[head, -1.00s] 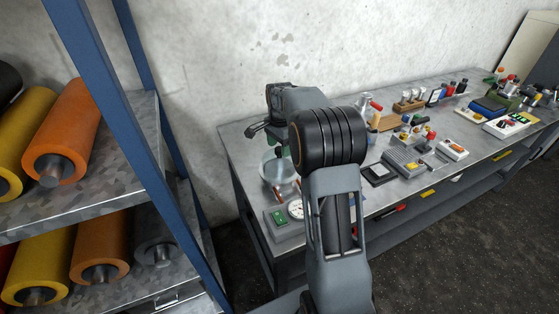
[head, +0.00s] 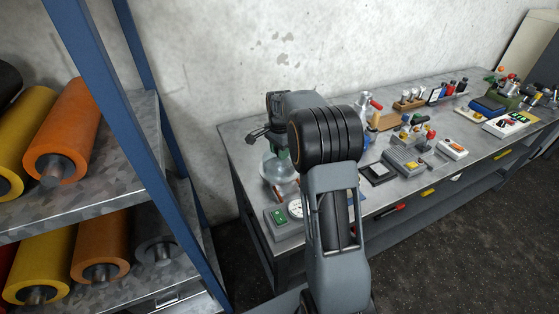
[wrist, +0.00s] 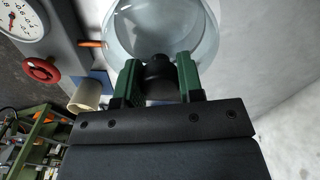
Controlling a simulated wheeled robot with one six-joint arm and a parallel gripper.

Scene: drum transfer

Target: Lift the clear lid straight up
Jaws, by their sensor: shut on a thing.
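The clear lid (wrist: 195,42) is a rounded glass dome with a black knob (wrist: 157,67). In the wrist view, my gripper (wrist: 158,72) has its two green fingers on either side of the knob, shut on it. In the head view, the clear lid (head: 279,170) is at the left end of the bench, with my gripper (head: 283,154) at its top, partly hidden by my arm. I cannot tell whether the lid's rim touches what is under it.
A grey box with a dial gauge (wrist: 22,18) and a red handwheel (wrist: 41,69) stands close beside the lid. The metal bench (head: 237,160) holds several instruments to the right. A white wall is behind. A blue-framed shelf (head: 185,213) with rolls stands left.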

